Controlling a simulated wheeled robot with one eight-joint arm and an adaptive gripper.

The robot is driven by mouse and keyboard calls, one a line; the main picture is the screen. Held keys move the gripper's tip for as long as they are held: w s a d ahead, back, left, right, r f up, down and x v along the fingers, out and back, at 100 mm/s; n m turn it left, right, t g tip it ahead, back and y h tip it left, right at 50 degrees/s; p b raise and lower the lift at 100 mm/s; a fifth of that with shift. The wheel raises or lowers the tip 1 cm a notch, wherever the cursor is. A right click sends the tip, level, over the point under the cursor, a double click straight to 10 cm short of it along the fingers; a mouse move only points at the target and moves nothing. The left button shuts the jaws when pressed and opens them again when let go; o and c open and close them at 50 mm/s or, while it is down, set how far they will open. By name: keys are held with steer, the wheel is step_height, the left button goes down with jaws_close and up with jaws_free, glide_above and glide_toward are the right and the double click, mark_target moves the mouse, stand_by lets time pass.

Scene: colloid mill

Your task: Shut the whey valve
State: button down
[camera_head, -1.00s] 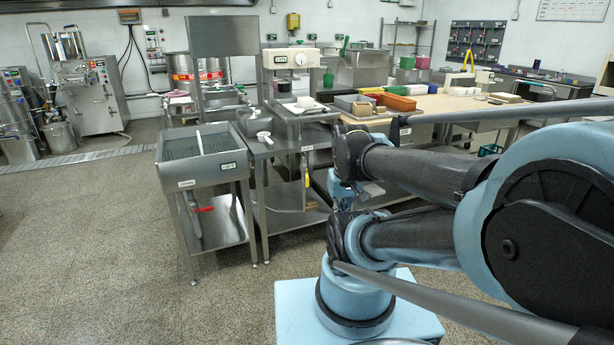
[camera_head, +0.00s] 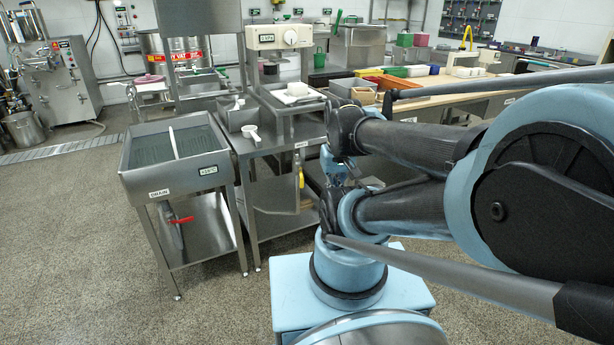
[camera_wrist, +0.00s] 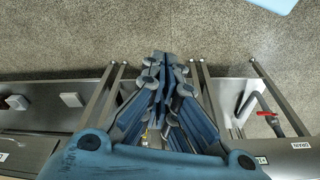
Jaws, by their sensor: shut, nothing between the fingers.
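A valve with a yellow handle (camera_head: 300,178) hangs at the front right of the steel press table, its handle pointing roughly downward. A small label sits above it, too small to read. A second valve with a red handle (camera_head: 181,220) is on the pipe under the basin labelled DRAIN. The red handle also shows at the right in the wrist view (camera_wrist: 268,113). My gripper (camera_wrist: 160,60) is shut and empty in the wrist view, over the floor beyond the table edge. A small yellow patch shows behind its fingers. I cannot tell whether it is the handle.
The steel basin (camera_head: 172,150) stands left of the press table (camera_head: 262,168), which carries a white scoop (camera_head: 251,132). A wooden worktable (camera_head: 440,100) with several coloured bins is behind my arm. The floor at left and front is clear.

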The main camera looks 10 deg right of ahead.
steer(key=w+r+n+y, duration=0.1)
steer(key=w+r+y, duration=0.1)
steer(key=w, duration=1)
steer(key=w+r+n+y, duration=0.1)
steer(key=w+r+y, duration=0.1)
steer(key=w, duration=1)
steer(key=w+d+f+n+y, duration=0.1)
steer(key=w+d+f, duration=0.3)
steer(key=w+f, duration=0.5)
steer(key=w+d+f+n+y, duration=0.1)
steer(key=w+d+f+y, duration=0.1)
steer(key=w+d+f, duration=0.3)
steer(key=w+f, duration=0.3)
steer(key=w, duration=0.2)
steer(key=shift+f+n, duration=0.3)
steer(key=shift+f, duration=0.1)
steer(key=shift+w+a, duration=0.1)
